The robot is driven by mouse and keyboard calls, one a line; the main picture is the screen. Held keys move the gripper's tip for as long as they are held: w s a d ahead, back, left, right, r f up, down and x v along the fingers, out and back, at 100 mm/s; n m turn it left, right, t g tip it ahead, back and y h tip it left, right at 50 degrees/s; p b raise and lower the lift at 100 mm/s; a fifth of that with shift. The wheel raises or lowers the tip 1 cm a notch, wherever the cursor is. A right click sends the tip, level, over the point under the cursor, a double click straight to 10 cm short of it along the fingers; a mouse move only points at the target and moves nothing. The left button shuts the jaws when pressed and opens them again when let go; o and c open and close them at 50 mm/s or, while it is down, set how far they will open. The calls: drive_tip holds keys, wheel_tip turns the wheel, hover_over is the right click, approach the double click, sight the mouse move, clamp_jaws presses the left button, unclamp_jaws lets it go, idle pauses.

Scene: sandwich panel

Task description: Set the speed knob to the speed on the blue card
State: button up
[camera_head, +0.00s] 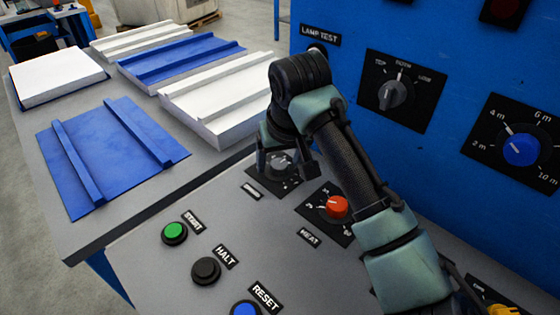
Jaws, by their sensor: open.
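A dark grey knob (281,162) sits on a black plate on the sloped grey console, with a small label below it that I cannot read. My gripper (286,168) is over this knob, pointing down. Its fingers are open, one on each side of the knob as seen here; whether they touch it I cannot tell. The arm hides part of the knob's plate and scale. I cannot make out a blue card with a speed on it in this view.
A red HEAT knob (337,206) is close to the right of my gripper. Green START (174,233), black HALT (206,271) and blue RESET (244,309) buttons are in front. The blue wall carries a grey selector (393,95) and blue knob (521,150). Panels lie left.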

clamp_jaws()
idle(0.4)
drive_tip(key=shift+r+p, duration=0.1)
drive_tip(key=shift+p, duration=0.25)
drive_tip(key=n+p, duration=0.2)
drive_tip(key=p, duration=0.1)
drive_tip(key=shift+r+y+p, duration=0.15)
drive_tip(key=shift+y+p, duration=0.25)
drive_tip(key=shift+d+f+n+g+y+p, duration=0.1)
drive_tip(key=shift+n+g+y+p, duration=0.2)
drive_tip(key=shift+n+p, duration=0.6)
drive_tip(key=shift+f+n+g+y+p, duration=0.1)
drive_tip(key=shift+n+g+y+p, duration=0.15)
drive_tip(key=shift+n+p, duration=0.65)
drive_tip(key=shift+f, duration=0.1)
